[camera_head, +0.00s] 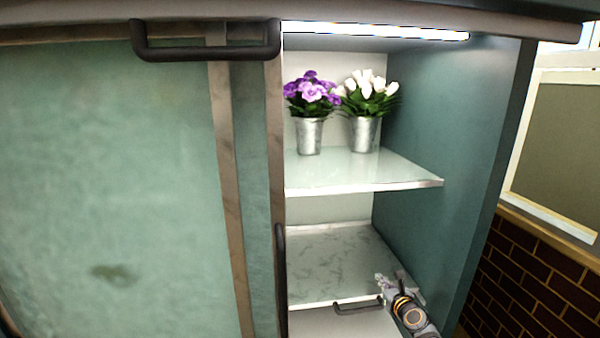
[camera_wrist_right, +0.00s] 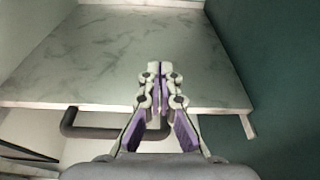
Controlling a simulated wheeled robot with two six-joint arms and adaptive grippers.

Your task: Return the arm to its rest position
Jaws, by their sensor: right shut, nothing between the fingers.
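My right gripper (camera_head: 384,282) is at the lower right of the head view, in front of the lower marble shelf's front edge, near the cabinet's right wall. In the right wrist view the gripper (camera_wrist_right: 157,68) points at the marble shelf with its fingertips together and nothing between them. My left gripper is in neither view. A purple bouquet in a metal pot (camera_head: 309,134) and a white tulip bouquet in a metal pot (camera_head: 365,132) stand upright side by side on the upper shelf, well above the right gripper.
The upper shelf (camera_head: 400,176) juts out above the bare lower shelf (camera_head: 335,262). A dark handle (camera_head: 358,307) sits just below the lower shelf, close to my right gripper. The teal side wall (camera_head: 440,150) bounds the right. A frosted door (camera_head: 110,180) covers the left.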

